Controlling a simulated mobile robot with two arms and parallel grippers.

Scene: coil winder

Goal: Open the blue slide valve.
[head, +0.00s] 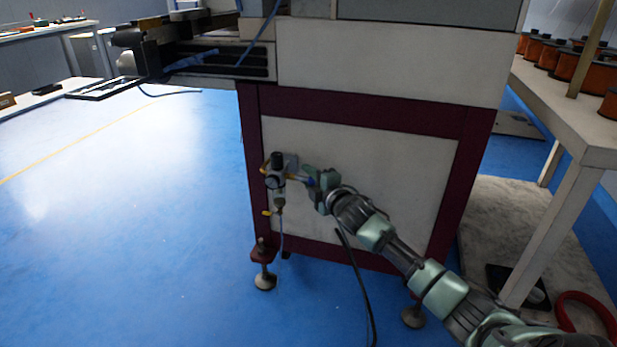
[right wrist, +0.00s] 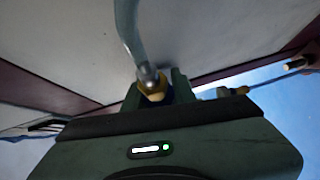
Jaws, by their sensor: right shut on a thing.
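The blue slide valve (head: 310,182) shows as a small patch of blue at the air regulator unit (head: 276,180) on the machine's side panel. My right gripper (head: 314,178) reaches it from the right and is shut on it. In the right wrist view, a brass fitting with a pale hose (right wrist: 152,86) stands up between the fingers, with a little dark blue beside it. The gripper body hides most of the valve, and its slide position cannot be told. My left gripper is not in view.
The white panel (head: 400,180) in its dark red frame stands close behind the gripper. A black cable (head: 357,285) hangs below my right arm. A table with orange coils (head: 585,72) stands at the right. The blue floor (head: 130,240) at the left is clear.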

